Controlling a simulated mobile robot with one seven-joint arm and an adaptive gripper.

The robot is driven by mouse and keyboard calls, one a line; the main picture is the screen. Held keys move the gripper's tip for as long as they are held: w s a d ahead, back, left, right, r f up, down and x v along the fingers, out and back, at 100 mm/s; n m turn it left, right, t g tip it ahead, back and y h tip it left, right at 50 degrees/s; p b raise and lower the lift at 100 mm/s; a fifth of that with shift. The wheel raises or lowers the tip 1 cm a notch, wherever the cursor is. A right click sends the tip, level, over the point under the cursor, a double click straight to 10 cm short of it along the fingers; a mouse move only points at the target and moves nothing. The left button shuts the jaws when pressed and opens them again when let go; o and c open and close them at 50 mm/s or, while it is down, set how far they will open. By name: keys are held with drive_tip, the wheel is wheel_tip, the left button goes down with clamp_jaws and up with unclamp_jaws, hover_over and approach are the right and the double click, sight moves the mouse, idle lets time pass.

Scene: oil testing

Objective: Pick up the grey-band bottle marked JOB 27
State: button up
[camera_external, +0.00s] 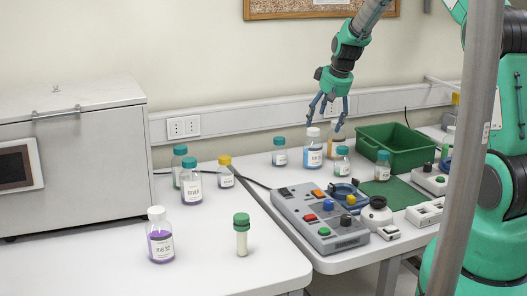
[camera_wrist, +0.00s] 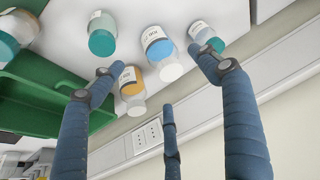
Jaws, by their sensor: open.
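My gripper (camera_external: 325,122) is open and empty, fingers pointing down, above the back of the right table. Its spread fingers also show in the wrist view (camera_wrist: 157,76). Just below are a white-capped bottle of blue liquid (camera_external: 313,152), also in the wrist view (camera_wrist: 159,50), and a white-capped amber bottle (camera_external: 331,146), also in the wrist view (camera_wrist: 132,88). My fingers partly cover the amber one in the external view. A white-capped bottle of purple liquid (camera_external: 160,245) stands upright on the left table; its label starts with JOB, the number is unclear. No grey band is clearly readable.
Teal-capped bottles (camera_external: 341,162) stand close to the blue and amber ones. A green bin (camera_external: 397,158) is to their right. A control box (camera_external: 318,235) with buttons lies in front. The wall trunking (camera_wrist: 140,135) runs close behind. A green-capped tube (camera_external: 241,240) stands beside the purple bottle.

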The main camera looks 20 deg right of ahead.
sight(317, 139)
drive_tip(key=shift+x, duration=4.25)
drive_tip(key=shift+x, duration=2.6)
drive_tip(key=shift+w+r, duration=0.1)
drive_tip(key=c, duration=1.5)
